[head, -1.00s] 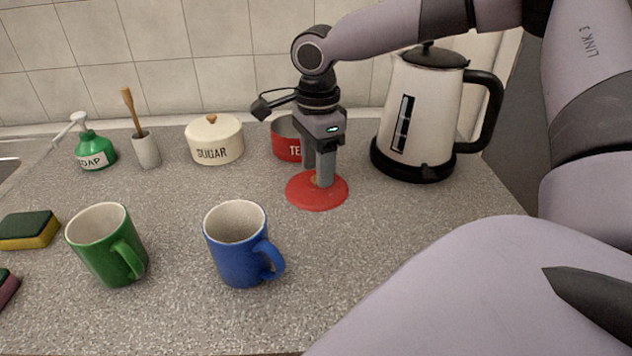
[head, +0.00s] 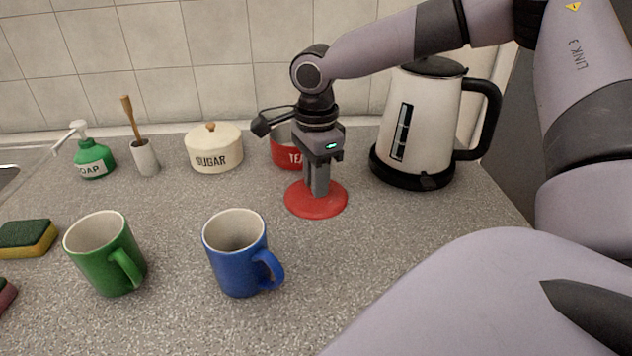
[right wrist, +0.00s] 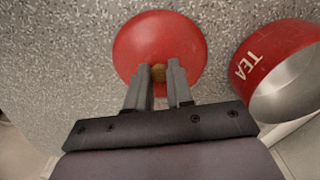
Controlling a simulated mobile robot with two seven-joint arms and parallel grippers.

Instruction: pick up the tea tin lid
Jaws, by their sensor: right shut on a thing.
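The tea tin lid (head: 329,207) is a flat red disc with a small tan knob, lying on the grey counter in front of the tin. In the right wrist view the lid (right wrist: 140,50) has its knob (right wrist: 159,73) between my fingertips. My right gripper (head: 317,191) points straight down and is shut on the knob; in the right wrist view the gripper (right wrist: 160,78) hides part of the lid. The red tea tin (head: 284,154) stands open behind the gripper, partly hidden by it. Its empty inside shows in the right wrist view (right wrist: 290,90). My left gripper does not show.
A white kettle (head: 430,125) on a black base stands right of the lid. A sugar tin (head: 215,150), brush holder (head: 145,158) and soap bottle (head: 93,160) line the back left. Blue (head: 236,265) and green (head: 100,262) mugs stand in front. Sponges lie far left.

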